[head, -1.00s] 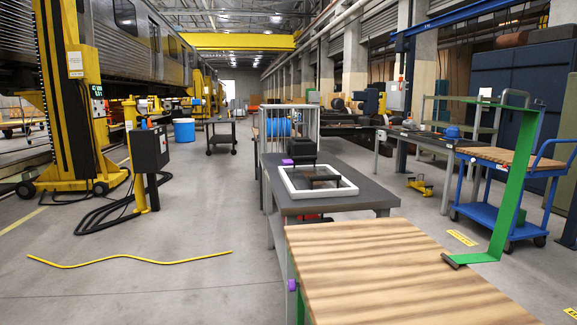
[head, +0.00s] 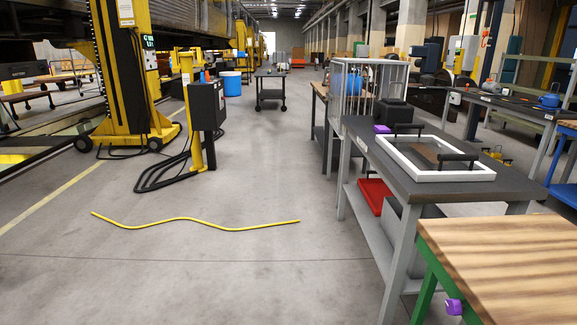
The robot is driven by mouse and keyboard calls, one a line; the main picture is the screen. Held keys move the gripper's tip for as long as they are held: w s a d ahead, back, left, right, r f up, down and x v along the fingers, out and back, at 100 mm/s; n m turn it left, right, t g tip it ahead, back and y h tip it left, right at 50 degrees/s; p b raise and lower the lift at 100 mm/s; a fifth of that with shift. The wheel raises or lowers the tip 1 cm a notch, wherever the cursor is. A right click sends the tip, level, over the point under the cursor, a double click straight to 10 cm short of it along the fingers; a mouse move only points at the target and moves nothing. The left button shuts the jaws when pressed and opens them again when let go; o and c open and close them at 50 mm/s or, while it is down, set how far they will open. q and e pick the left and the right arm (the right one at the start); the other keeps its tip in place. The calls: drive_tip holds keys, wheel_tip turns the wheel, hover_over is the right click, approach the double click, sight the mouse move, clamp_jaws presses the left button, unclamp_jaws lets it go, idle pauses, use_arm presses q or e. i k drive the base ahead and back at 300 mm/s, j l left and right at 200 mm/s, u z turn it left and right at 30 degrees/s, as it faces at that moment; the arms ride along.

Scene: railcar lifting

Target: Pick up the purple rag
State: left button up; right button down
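Two small purple things show, and I cannot tell for sure which is the rag. One purple item (head: 382,129) lies flat at the left edge of the dark grey table, beside a black box and a white frame. The other purple item (head: 453,306) is at the left side of the nearer wooden-topped bench, by its green leg. It looks rounded, like a knob or a bundle. Neither of my grippers is in view.
The wooden bench (head: 520,260) fills the lower right. Behind it stands the grey table (head: 440,190) with a white frame (head: 432,160); a red tray (head: 374,195) is below. A yellow cable (head: 190,220) lies on the floor. Open floor lies left of the benches.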

sight(379, 129)
drive_tip(key=i+j, duration=0.1)
drive_tip(key=i, duration=0.55)
drive_tip(key=i+j, duration=0.1)
drive_tip(key=i, duration=0.5)
drive_tip(key=i+j, duration=0.1)
drive_tip(key=i, duration=0.55)
drive_tip(key=i+z, duration=0.35)
drive_tip(key=i+j+z, duration=0.15)
drive_tip(key=i+z, duration=0.25)
drive_tip(key=i+j+z, duration=0.2)
drive_tip(key=i+z, duration=0.15)
